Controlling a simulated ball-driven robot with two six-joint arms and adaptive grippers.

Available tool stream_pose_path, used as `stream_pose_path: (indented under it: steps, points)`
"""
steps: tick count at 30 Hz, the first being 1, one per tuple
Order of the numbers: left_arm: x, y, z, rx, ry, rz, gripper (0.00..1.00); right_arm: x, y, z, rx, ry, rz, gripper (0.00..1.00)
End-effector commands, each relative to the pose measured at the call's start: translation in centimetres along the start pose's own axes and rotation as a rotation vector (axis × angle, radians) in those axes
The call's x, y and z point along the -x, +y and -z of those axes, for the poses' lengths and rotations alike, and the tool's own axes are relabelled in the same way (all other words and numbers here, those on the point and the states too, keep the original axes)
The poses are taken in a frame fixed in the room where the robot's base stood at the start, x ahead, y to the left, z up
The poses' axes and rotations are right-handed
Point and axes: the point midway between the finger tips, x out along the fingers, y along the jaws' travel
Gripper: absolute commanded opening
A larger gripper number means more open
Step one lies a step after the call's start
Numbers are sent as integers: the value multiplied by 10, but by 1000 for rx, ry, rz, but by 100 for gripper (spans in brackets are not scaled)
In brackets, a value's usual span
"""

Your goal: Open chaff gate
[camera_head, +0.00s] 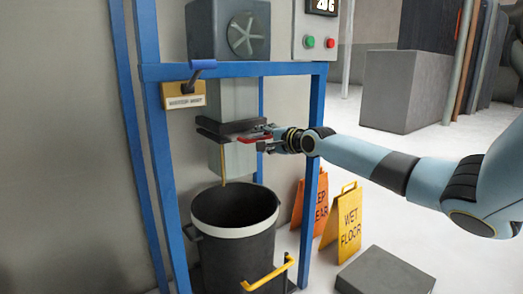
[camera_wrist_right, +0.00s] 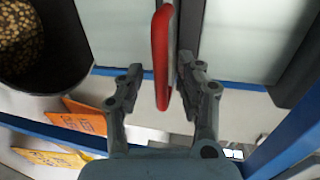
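The chaff gate (camera_head: 225,129) is a dark flat slide across the pale square chute (camera_head: 235,98), with a red handle (camera_head: 255,136) on its right side. In the right wrist view the red handle (camera_wrist_right: 161,60) stands between the two fingers of my right gripper (camera_wrist_right: 160,82). A narrow gap shows between the left finger and the handle, and the right finger is close to the other side; I cannot tell whether it touches. My right gripper also shows in the head view (camera_head: 265,142), reaching in from the right. My left gripper is not in view.
A black bucket (camera_head: 235,232) with a white band stands below the chute; grain-like pieces (camera_wrist_right: 20,40) show inside it. A blue frame (camera_head: 160,165) surrounds the chute, its right post near my right wrist. Yellow and orange floor signs (camera_head: 343,220) and a grey block (camera_head: 385,272) stand at right.

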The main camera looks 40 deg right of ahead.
Motion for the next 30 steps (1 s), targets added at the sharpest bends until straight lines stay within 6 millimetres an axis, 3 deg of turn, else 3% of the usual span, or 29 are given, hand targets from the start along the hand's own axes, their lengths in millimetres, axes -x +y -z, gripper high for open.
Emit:
stream_pose_path:
  steps: [11,19,30]
  points:
    - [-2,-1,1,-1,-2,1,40,-4,-1,0,0,0,0,35]
    - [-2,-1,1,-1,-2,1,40,-4,0,0,-1,0,0,0]
    - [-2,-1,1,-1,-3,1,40,-4,0,0,-1,0,-1,0]
